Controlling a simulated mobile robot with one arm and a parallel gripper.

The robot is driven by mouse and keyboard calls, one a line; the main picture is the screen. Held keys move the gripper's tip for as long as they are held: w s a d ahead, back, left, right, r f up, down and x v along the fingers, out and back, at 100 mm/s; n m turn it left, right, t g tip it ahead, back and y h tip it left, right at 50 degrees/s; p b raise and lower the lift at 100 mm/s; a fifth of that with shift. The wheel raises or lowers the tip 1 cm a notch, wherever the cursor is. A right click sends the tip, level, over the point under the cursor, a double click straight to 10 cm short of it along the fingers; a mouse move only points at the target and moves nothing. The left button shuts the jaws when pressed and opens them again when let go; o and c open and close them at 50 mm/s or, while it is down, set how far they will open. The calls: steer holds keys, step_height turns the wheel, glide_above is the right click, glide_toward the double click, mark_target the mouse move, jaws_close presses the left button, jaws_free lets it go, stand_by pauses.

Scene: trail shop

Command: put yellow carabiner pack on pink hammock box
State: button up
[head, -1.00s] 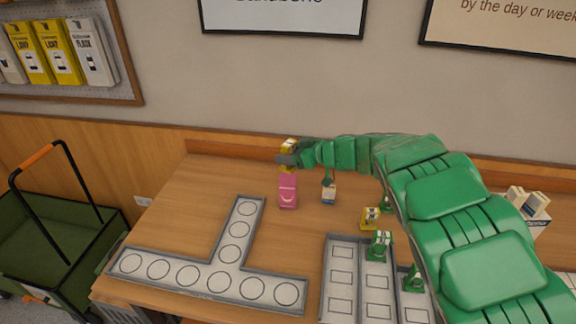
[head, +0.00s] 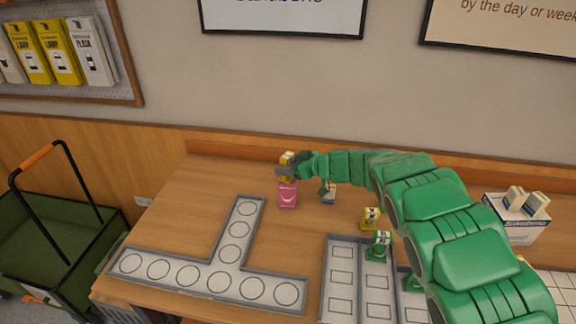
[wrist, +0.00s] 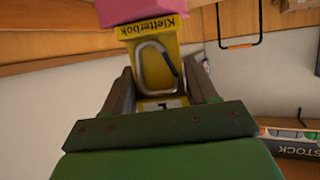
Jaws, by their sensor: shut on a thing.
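The pink hammock box (head: 288,196) stands upright on the wooden counter near the wall in the head view. Its pink edge also shows at the top of the wrist view (wrist: 150,10). The yellow carabiner pack (wrist: 155,62), with a grey carabiner on its face, is between the fingers of my gripper (wrist: 165,95). In the head view the pack (head: 286,158) is right above the pink box, partly hidden by my gripper (head: 284,169). The pack appears to meet the box's top; I cannot tell if it rests its weight there.
A blue and white pack (head: 328,192) stands close right of the pink box. Another yellow pack (head: 370,217) and a green pack (head: 380,243) stand nearer the front. A T-shaped tray (head: 228,256) and a slotted tray (head: 341,300) lie on the counter (head: 180,215).

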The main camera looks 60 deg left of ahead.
steer(key=shift+f, duration=0.1)
steer(key=o, duration=1.1)
steer(key=shift+w+r, duration=0.1)
steer(key=shift+r, duration=0.1)
steer(key=shift+v, duration=6)
